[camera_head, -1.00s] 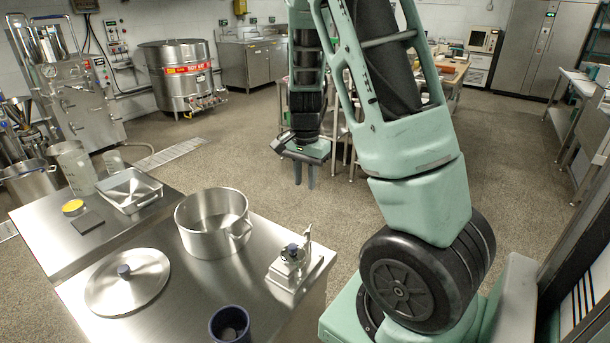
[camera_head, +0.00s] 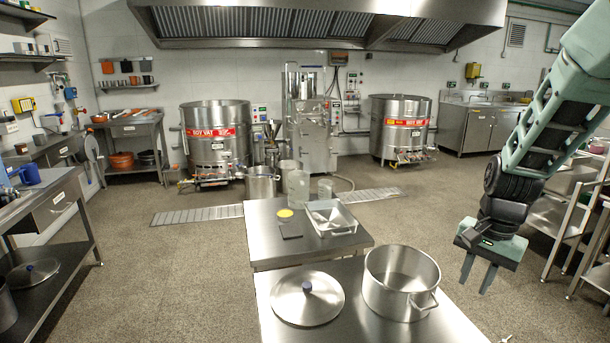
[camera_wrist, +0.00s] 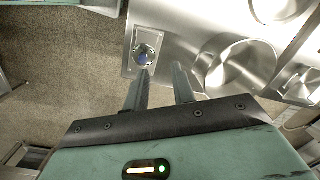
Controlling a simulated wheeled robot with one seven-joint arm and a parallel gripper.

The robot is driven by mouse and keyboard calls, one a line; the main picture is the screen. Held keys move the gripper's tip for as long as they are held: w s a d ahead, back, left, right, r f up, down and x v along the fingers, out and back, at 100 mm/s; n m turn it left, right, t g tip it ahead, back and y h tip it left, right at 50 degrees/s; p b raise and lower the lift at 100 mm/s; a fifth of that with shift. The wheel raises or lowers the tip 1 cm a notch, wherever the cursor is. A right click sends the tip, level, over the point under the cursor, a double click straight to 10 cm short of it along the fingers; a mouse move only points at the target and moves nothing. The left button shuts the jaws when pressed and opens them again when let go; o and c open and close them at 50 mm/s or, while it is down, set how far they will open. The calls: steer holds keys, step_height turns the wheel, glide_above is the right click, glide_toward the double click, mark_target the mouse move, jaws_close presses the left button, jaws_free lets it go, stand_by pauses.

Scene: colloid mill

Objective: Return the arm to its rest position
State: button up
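My gripper (camera_head: 478,274) hangs at the right in the head view, pointing down, to the right of the steel pot and apart from it. Its two grey fingers are spread with nothing between them. In the wrist view the gripper (camera_wrist: 162,84) shows the same gap between its fingers. My green arm comes in from the upper right of the head view.
A steel table (camera_head: 345,320) carries an open pot (camera_head: 400,287) and a lid (camera_head: 307,298). A tray (camera_head: 331,219) stands on the table behind. In the wrist view a small fixture with a blue knob (camera_wrist: 143,55) lies beyond the fingertips. Open floor (camera_head: 205,270) lies to the left.

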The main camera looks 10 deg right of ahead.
steer(key=s+a+r+n, duration=0.25)
steer(key=a+n, duration=0.35)
steer(key=a, duration=0.7)
steer(key=s+a+r+n, duration=0.2)
steer(key=s+a+n, duration=1.1)
steer(key=s, duration=0.3)
steer(key=shift+a+r, duration=0.15)
steer(key=shift+a, duration=0.5)
steer(key=shift+s, duration=0.1)
